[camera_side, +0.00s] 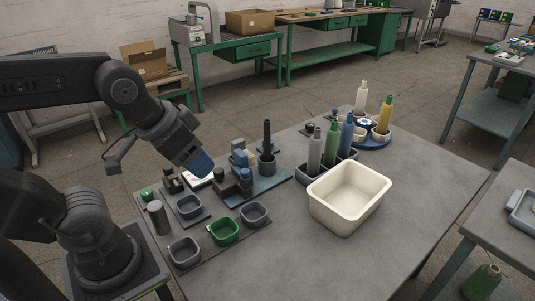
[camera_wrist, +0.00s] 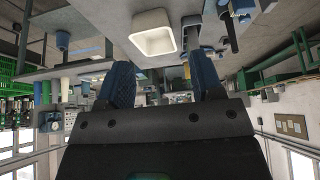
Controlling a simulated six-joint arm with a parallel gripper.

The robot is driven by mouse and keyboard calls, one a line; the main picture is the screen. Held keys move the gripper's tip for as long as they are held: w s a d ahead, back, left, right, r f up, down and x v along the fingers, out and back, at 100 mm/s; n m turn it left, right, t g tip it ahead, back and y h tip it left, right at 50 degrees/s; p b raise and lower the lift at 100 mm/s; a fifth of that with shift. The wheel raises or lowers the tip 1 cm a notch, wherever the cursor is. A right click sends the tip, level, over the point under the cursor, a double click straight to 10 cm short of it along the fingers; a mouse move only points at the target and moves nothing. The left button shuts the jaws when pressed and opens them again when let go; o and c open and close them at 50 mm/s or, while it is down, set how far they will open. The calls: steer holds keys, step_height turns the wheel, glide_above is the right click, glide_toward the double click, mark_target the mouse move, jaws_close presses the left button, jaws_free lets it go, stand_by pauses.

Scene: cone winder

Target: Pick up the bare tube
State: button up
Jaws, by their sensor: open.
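No single thing is plainly marked as the bare tube. A slim black tube (camera_side: 267,136) stands upright in a dark holder on the winder's blue-grey base plate (camera_side: 268,184). A plain grey cylinder (camera_side: 157,218) stands at the table's near left. Grey (camera_side: 315,155), green (camera_side: 331,145) and blue (camera_side: 347,136) tall pieces stand in a dark rack. My gripper (camera_side: 200,166) hangs above the left part of the table, apart from these things. In the wrist view my gripper (camera_wrist: 162,80) shows two spread blue fingers with nothing between them.
Small grey cups (camera_side: 184,252) and a green cup (camera_side: 224,232) sit at the front left. A blue round tray (camera_side: 375,143) is behind. The table's right front is clear.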

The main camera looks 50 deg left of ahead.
steer(key=shift+c, duration=0.6)
